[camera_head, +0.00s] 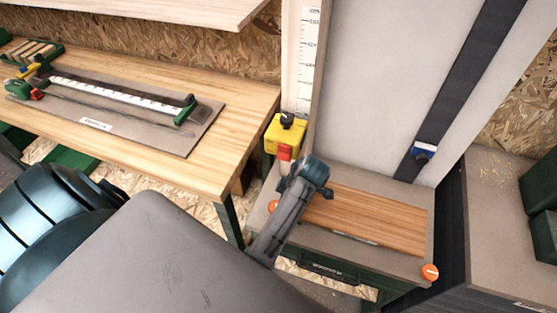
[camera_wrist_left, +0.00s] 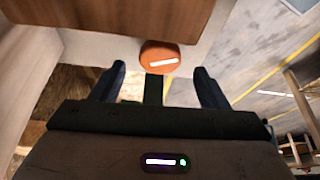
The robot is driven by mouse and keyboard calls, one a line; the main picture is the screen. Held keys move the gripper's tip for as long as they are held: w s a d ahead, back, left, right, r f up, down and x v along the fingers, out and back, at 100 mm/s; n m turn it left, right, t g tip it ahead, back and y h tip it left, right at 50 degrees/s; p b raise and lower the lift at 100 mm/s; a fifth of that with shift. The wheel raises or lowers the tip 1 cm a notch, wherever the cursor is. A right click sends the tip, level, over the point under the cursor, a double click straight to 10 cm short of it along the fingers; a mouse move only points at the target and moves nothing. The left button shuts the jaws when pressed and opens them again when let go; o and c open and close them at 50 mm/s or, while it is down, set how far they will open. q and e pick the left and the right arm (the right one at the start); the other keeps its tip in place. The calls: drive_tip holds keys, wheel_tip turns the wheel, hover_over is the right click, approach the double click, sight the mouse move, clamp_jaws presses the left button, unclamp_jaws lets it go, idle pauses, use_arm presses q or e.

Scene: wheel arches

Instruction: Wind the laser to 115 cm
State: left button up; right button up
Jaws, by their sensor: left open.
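A yellow box with a black knob on top and a red part below, which looks like the laser (camera_head: 283,135), sits low beside the upright white scale (camera_head: 308,45). The scale's numbers are too small to read surely. My left gripper (camera_head: 316,172) is just right of and below the yellow box, over the wooden board. In the left wrist view its two dark fingers (camera_wrist_left: 158,88) are apart and empty. An orange disc with a white stripe (camera_wrist_left: 160,57) shows beyond and between them. My right gripper is in neither view.
A wooden board (camera_head: 375,222) lies on a grey-topped stand, with orange discs at its left (camera_head: 272,206) and right (camera_head: 430,272). A workbench (camera_head: 230,150) at left carries a ruler jig (camera_head: 110,97). A tall pale panel (camera_head: 390,80) with a dark strip stands behind.

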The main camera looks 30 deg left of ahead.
use_arm(q)
drive_tip(key=shift+x, duration=1.65)
drive_tip(key=shift+c, duration=0.2)
drive_tip(key=c, duration=0.9)
drive_tip(key=shift+c, duration=0.2)
drive_tip(key=shift+r+p, duration=0.1)
drive_tip(key=shift+p, duration=0.25)
